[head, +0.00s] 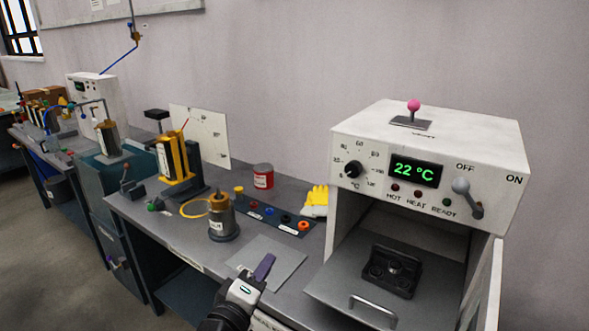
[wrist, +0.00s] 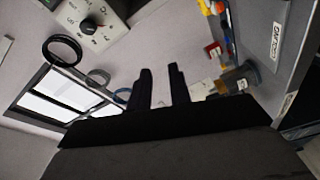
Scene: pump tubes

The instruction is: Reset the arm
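My gripper (head: 265,265) is at the bottom centre of the head view, above the front of the grey bench and left of the white oven. In the wrist view, the two dark fingers of my gripper (wrist: 162,75) stand apart with an empty gap between them. Background shows through the gap, and nothing is held. In the head view the fingers overlap, so their spacing is hidden there.
The white oven (head: 432,150) reads 22 °C; a black holder (head: 390,270) sits in its open chamber. A metal pot (head: 222,218), a red can (head: 263,177), a yellow glove (head: 316,200) and a strip of coloured rings (head: 271,218) occupy the bench (head: 180,230).

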